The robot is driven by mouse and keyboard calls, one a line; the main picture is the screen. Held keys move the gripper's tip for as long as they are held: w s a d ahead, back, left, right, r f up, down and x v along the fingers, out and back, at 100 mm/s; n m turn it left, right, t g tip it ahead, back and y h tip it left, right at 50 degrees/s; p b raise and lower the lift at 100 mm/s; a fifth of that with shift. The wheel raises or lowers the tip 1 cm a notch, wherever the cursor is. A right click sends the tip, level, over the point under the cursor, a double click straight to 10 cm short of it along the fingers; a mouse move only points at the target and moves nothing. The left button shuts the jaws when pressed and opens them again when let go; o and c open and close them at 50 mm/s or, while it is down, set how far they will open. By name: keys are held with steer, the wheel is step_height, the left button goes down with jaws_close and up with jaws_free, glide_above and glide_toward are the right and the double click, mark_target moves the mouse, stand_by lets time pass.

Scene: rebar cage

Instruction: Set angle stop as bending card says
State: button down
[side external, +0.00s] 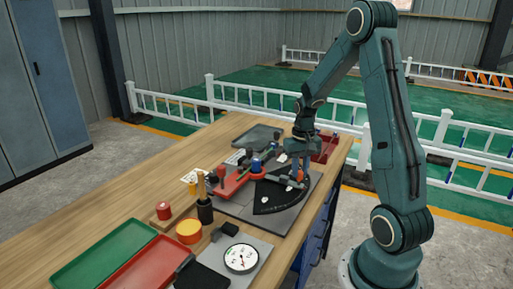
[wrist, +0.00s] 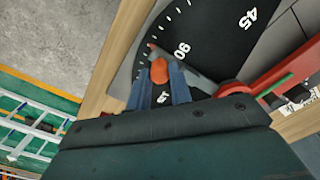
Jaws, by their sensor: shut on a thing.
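The angle stop is a grey arm with an orange knob (wrist: 159,70) and a red tip, lying across a black dial plate (wrist: 215,25). The dial also shows in the side view (side external: 270,198). My gripper (wrist: 161,80) has its two blue fingers on either side of the knob and is shut on it. The stop's tip points at the tick scale between the 90 mark and a partly hidden mark by my fingers. The 45 mark is farther right. My gripper (side external: 297,180) is low over the dial in the side view. I cannot tell which white card is the bending card.
A red bender bar (side external: 232,184) lies beside the dial. Green (side external: 85,250) and red (side external: 140,275) trays, a round gauge (side external: 241,258) and a dark tool cup (side external: 205,211) stand nearer. A grey tray (side external: 258,136) is behind. The table's left part is clear.

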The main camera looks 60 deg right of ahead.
steer(key=shift+a+m, duration=1.1)
steer(key=shift+a, duration=0.35)
steer(key=a+m, duration=0.1)
steer(key=a, duration=0.1)
steer(key=w+a+m, duration=0.1)
steer(key=a+m, duration=0.2)
steer(key=a, duration=0.1)
steer(key=shift+w+m, duration=0.35)
steer(key=shift+m, duration=0.05)
steer(key=shift+w+a+m, duration=0.6)
steer(key=shift+a+m, duration=0.3)
steer(key=shift+a, duration=0.05)
steer(key=c, duration=1.3)
jaws_free()
steer(key=shift+o, duration=0.2)
steer(key=shift+r, duration=0.15)
step_height(320, 180, up, 14)
steer(key=shift+f, duration=0.2)
